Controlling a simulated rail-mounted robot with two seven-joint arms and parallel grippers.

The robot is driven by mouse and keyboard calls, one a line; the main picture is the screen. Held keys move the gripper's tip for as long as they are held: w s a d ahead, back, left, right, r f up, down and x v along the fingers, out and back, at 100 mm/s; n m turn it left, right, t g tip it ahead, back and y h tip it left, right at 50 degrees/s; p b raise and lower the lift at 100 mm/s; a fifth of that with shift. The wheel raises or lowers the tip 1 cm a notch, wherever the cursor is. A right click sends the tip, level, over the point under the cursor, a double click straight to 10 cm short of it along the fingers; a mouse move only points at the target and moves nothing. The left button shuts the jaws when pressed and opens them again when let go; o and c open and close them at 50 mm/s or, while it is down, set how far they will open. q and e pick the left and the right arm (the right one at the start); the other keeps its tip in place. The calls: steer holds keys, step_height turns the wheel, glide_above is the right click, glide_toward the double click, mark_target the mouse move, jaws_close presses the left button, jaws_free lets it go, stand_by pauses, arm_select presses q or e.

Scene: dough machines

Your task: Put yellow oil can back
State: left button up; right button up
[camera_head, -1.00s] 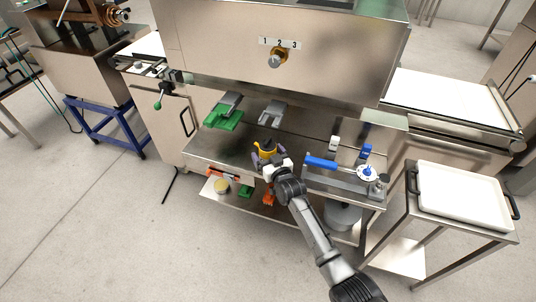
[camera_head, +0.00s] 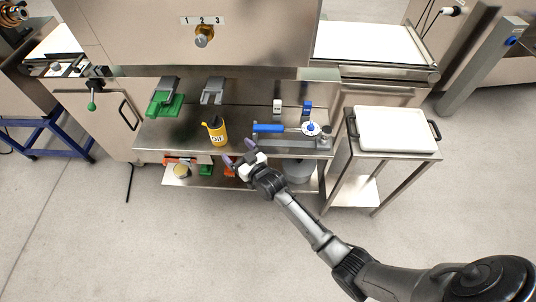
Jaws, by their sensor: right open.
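My right arm reaches in from the lower right. My left gripper is out of view.
Green (camera_head: 165,103) and grey (camera_head: 212,91) tools lie at the shelf's back left. A blue-handled device (camera_head: 270,128) stands close right of the can. The lower shelf (camera_head: 215,183) holds a round tin (camera_head: 181,171) and orange and green items. A white tray (camera_head: 391,130) sits on a side cart.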

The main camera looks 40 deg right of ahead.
steer(key=shift+s, duration=0.15)
steer(key=s+a+f+n+g, duration=0.1)
steer(key=s+f+g, duration=0.25)
steer(key=s, duration=0.55)
steer(key=s+a+f+g, duration=0.1)
steer(key=s+f+g, duration=0.25)
steer(key=s, duration=0.45)
steer(key=s+r+g, duration=0.1)
steer(key=s+g, duration=0.2)
steer(key=s, duration=0.8)
steer(key=s+d+r+g+h, duration=0.1)
steer(key=s+g, duration=0.3)
steer(key=s, duration=0.7)
steer(key=shift+d+r, duration=0.2)
steer(key=shift+r, duration=0.15)
